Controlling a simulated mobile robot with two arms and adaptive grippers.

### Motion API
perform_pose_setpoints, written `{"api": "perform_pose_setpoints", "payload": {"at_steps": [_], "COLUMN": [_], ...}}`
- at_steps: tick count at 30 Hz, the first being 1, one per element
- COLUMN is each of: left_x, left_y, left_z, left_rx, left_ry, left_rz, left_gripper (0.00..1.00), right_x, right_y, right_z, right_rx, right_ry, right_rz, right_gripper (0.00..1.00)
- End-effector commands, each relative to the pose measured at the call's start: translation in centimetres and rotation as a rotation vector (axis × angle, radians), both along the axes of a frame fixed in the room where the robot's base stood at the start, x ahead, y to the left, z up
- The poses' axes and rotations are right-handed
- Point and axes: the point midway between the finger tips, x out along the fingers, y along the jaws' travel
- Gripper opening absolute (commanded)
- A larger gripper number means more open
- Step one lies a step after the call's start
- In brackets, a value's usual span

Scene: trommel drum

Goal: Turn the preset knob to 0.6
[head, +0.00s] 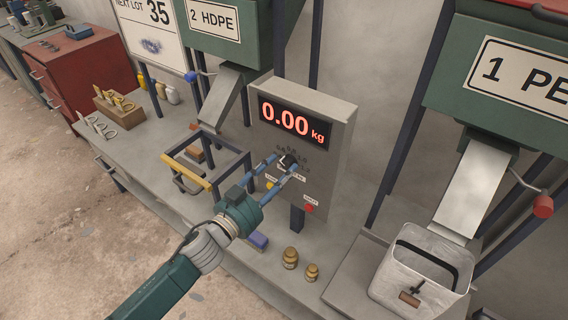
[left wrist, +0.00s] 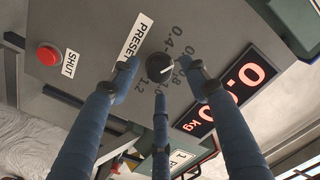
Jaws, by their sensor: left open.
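The preset knob (left wrist: 159,66) is small, round and black, with a pale pointer mark, on the grey panel of the control box (head: 335,135). The PRESET label (left wrist: 132,38) and scale numbers, including 0.4 and 1.2, surround it. The pointer's exact reading is too small to tell. In the head view, the knob (head: 286,158) is partly hidden by my fingers. My left gripper (head: 284,164) is open at the panel, and in the left wrist view its blue fingers (left wrist: 162,74) stand spread around the knob, without a visible grip on it. My right gripper is out of view.
The display (head: 292,121) reads 0.00 kg. A red SHUT button (left wrist: 48,54) is on the same panel. A metal bucket (head: 388,272) stands at the right, brass weights (head: 290,258) in front, and a dark frame with a yellow bar (head: 186,172) left of the box.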

Motion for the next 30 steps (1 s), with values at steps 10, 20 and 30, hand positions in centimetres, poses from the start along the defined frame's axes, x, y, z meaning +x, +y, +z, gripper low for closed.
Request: {"api": "perform_pose_setpoints", "payload": {"at_steps": [10, 20, 30], "left_x": [1.8, 1.8, 1.8], "left_y": [-1.4, -1.3, -1.3], "left_z": [0.0, -0.1, 0.0], "left_rx": [-0.001, -0.001, 0.054], "left_ry": [0.000, 0.001, -0.040], "left_rz": [-0.001, 0.000, 0.000], "left_gripper": [0.46, 0.16, 0.01], "right_x": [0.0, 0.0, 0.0], "right_y": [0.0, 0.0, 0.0], "right_z": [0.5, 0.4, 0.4], "right_rx": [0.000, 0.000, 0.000], "right_ry": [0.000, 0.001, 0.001], "right_rz": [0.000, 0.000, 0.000], "right_gripper": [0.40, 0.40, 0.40]}}
